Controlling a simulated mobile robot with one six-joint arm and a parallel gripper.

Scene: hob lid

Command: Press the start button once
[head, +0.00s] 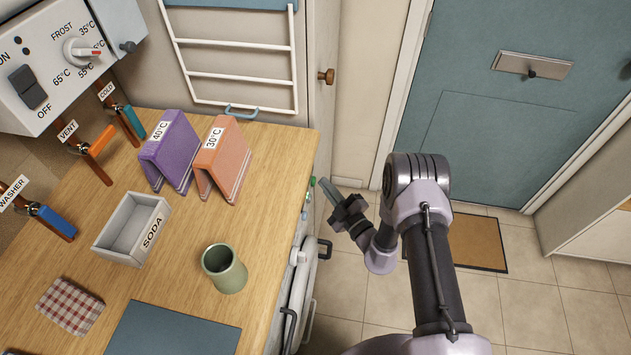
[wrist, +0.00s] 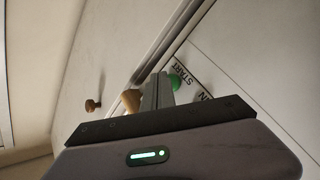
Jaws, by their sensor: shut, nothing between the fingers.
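The start button is a green round knob (wrist: 175,82) beside the printed word START on a white front panel in the wrist view. In the head view a small green spot (head: 312,181) shows at the edge of the worktop, just left of my fingertips. My gripper (head: 325,187) is shut and empty, pointing at the panel below the worktop edge. In the wrist view its closed fingers (wrist: 157,88) partly cover the button's left side. I cannot tell whether they touch it.
The wooden worktop (head: 185,245) holds a green cup (head: 225,270), a SODA box (head: 125,225) and two folded cloths, purple (head: 172,150) and orange (head: 225,155). A wooden door knob (head: 327,76) is behind. The tiled floor right of the worktop is mostly clear.

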